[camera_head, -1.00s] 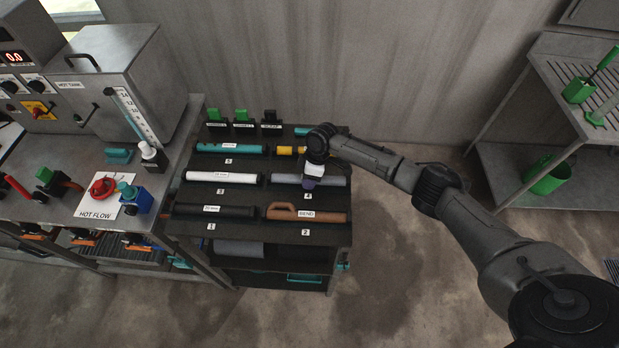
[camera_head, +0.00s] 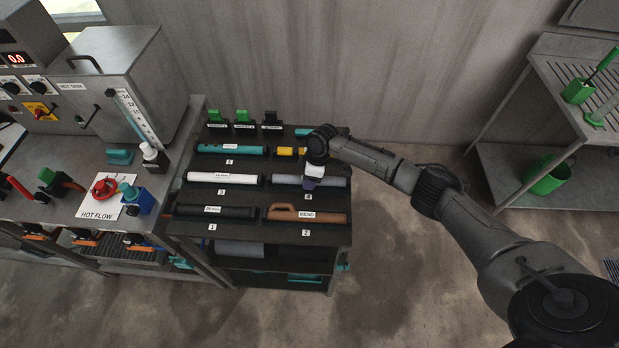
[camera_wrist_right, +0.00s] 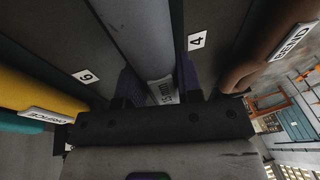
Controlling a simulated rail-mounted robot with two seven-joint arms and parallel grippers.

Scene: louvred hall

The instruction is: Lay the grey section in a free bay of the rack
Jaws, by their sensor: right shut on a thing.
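The grey section (camera_head: 335,181) is a long grey tube that lies along bay 4 of the dark rack (camera_head: 255,232). My right gripper (camera_head: 312,183) comes down over its middle and is shut on it. In the right wrist view the grey section (camera_wrist_right: 145,35) runs between the two fingers (camera_wrist_right: 160,82), with its white label partly hidden. Whether it rests fully on the rack or is slightly raised I cannot tell. My left gripper is not in view.
Nearby bays hold a white tube (camera_head: 222,178), a black tube (camera_head: 215,211), a brown bend (camera_head: 306,215), a teal tube (camera_head: 230,149) and a partly hidden yellow piece (camera_head: 285,151). Green-topped items (camera_head: 241,116) stand behind. A bench (camera_head: 60,210) adjoins at left; a metal shelf (camera_head: 590,75) stands at right.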

